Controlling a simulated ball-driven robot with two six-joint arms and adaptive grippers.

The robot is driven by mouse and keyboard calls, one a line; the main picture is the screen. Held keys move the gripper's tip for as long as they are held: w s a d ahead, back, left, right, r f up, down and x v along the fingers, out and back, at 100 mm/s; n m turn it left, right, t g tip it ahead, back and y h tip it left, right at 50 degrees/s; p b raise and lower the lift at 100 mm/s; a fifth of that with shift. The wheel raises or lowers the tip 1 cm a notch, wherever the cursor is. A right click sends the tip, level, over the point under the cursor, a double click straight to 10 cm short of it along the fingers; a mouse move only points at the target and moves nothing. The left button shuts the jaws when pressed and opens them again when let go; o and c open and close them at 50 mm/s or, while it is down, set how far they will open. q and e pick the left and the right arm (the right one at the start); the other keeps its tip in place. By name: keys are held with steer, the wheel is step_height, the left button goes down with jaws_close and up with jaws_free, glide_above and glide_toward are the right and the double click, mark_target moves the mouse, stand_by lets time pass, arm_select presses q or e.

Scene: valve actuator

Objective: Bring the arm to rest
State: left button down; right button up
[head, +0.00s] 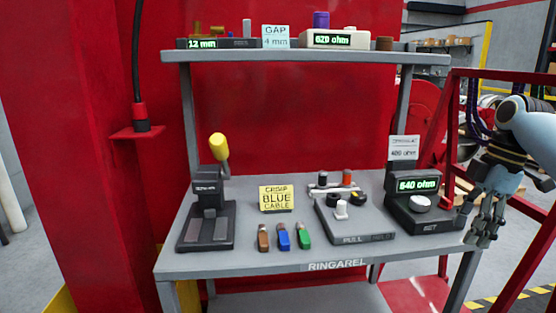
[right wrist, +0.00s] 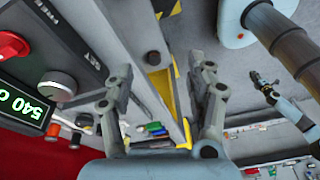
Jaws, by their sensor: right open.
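My right gripper (head: 484,222) is open and empty in the air just off the right end of the workbench (head: 270,262), beside the dial box (head: 412,222). In the right wrist view its two fingers (right wrist: 165,80) stand wide apart with nothing between them. My right arm (head: 530,125) comes in from the right edge. A small dark gripper on a pale blue arm (right wrist: 265,82) shows at the right of the right wrist view, probably my left one; whether it is open is too small to tell. The head view shows no left gripper.
The bench carries a yellow-handled press (head: 213,205), a yellow card (head: 276,198), brown, blue and green pieces (head: 283,237) and a panel with knobs (head: 352,222). A shelf (head: 300,56) spans above. A red frame (head: 455,130) stands behind my right arm.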

steer(key=s+a+f+m+t+h, duration=0.1)
steer(key=s+a+f+m, duration=0.25)
steer(key=s+f, duration=0.3)
steer(key=s+a+f+m+h, duration=0.1)
steer(key=s+a+f+m, duration=0.3)
steer(key=s, duration=0.4)
steer(key=s+a+r+m+t+h, duration=0.15)
steer(key=s+m, duration=0.25)
steer(key=s, duration=0.5)
steer(key=s+a+r+m+t, duration=0.1)
steer(key=s+a+r+m, duration=0.15)
steer(key=s, duration=0.65)
step_height(320, 180, down, 28)
steer(key=s+d+m+g+b, duration=0.1)
steer(key=s+d+g, duration=0.1)
steer(key=d, duration=0.1)
arm_select(q)
steer(key=shift+s+a+f+b, duration=0.3)
steer(key=shift+s+f+b, duration=0.1)
steer(key=shift+s+f, duration=0.35)
arm_select(e)
steer(key=s+f, duration=1.6)
steer(key=s, duration=0.1)
steer(key=shift+s+d+f, duration=0.2)
steer(key=shift+s+d, duration=0.1)
